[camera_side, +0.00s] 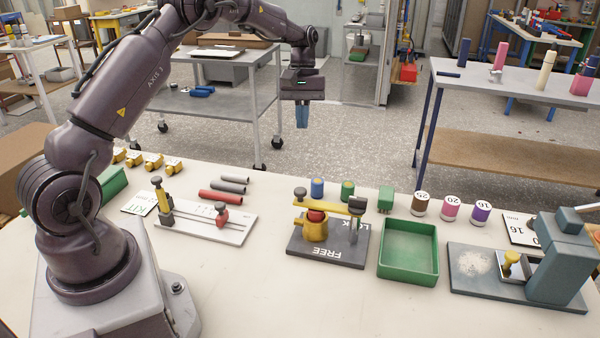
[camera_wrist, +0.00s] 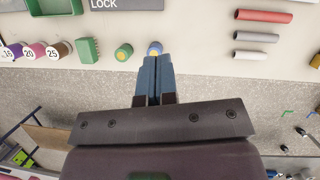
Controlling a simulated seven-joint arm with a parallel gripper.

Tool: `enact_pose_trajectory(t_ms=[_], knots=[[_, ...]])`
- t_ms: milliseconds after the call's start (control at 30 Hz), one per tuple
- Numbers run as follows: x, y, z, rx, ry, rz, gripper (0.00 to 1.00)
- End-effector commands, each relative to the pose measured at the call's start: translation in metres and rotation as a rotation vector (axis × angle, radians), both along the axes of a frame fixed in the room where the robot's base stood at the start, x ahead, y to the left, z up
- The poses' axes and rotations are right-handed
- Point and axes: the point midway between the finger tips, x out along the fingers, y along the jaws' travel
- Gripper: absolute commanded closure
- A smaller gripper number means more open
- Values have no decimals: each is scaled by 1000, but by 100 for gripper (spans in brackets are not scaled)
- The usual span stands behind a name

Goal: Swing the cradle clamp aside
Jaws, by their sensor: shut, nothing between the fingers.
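The cradle clamp is a yellow arm (camera_side: 330,206) lying across the top of a yellow cradle (camera_side: 315,229) on a dark grey plate (camera_side: 327,252) marked LOCK and FREE. A red part shows inside the cradle under the arm. A dark knob stands at the arm's left end, and a dark post (camera_side: 356,212) is at its right end on the LOCK side. In the wrist view only the LOCK edge of the plate (camera_wrist: 118,4) shows. My gripper (camera_side: 302,124) is shut and empty, pointing down, high above and behind the plate. It also shows in the wrist view (camera_wrist: 155,62).
An empty green tray (camera_side: 408,250) stands right of the plate. A blue cylinder (camera_side: 317,187), a green cylinder (camera_side: 347,190) and a green block (camera_side: 386,198) stand behind it. A slide gauge (camera_side: 205,222) is at left; a grey press (camera_side: 560,260) is at right.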

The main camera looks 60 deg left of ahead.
Motion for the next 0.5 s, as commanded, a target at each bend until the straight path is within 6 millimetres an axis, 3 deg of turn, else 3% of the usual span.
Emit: enact_pose_trajectory(t_ms=[500], knots=[[-4, -4, 0, -9, 35, 40, 100]])
